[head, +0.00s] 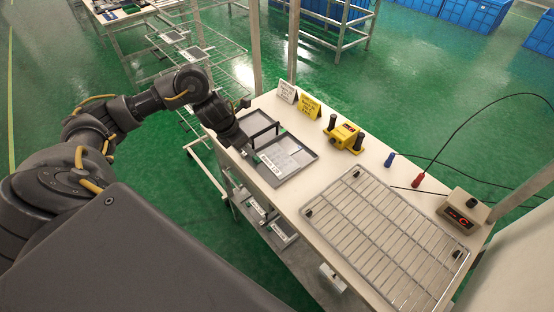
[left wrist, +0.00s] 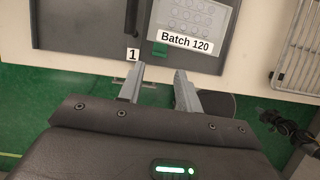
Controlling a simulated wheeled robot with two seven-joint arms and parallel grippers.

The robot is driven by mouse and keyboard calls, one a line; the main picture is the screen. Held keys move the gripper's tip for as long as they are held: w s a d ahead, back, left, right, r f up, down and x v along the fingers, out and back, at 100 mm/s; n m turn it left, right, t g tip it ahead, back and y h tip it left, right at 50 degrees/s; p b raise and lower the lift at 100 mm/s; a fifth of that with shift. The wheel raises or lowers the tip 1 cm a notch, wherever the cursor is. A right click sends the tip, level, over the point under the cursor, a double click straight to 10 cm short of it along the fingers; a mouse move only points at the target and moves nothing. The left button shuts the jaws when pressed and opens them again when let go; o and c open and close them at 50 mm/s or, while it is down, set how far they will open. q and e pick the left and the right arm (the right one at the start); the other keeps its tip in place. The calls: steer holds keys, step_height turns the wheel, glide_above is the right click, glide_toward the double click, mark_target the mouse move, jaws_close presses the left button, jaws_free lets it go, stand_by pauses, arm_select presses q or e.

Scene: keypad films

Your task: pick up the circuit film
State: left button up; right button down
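A pale grey film (left wrist: 192,16) with rows of round key outlines lies in a dark grey tray (left wrist: 225,45) in the left wrist view. A small green tab (left wrist: 160,49) is at its near left corner, by a "Batch 120" label (left wrist: 185,41) on the tray's front edge. In the head view the film (head: 290,153) lies in the right-hand tray (head: 298,172). My left gripper (left wrist: 157,78) is open and empty, just short of the tray's front edge and the green tab. It shows in the head view (head: 247,148) at the table's left edge. My right gripper is not in view.
A second dark tray (left wrist: 85,30), labelled 1, sits left of the film's tray. Two small signs (head: 287,92) (head: 309,105), a yellow device (head: 345,136), a wire rack (head: 385,235) and a control box (head: 463,210) share the white table.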

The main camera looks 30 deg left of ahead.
mark_target(255, 158)
arm_select(q)
steer(key=shift+x, duration=1.05)
steer(key=shift+f, duration=0.3)
steer(key=p+x, duration=0.1)
steer(key=x, duration=0.2)
steer(key=shift+w+f+p, duration=0.15)
steer(key=shift+f+p, duration=0.15)
steer(key=shift+f, duration=0.05)
steer(key=shift+w+f, duration=0.2)
steer(key=shift+f, duration=0.25)
steer(key=c, duration=0.7)
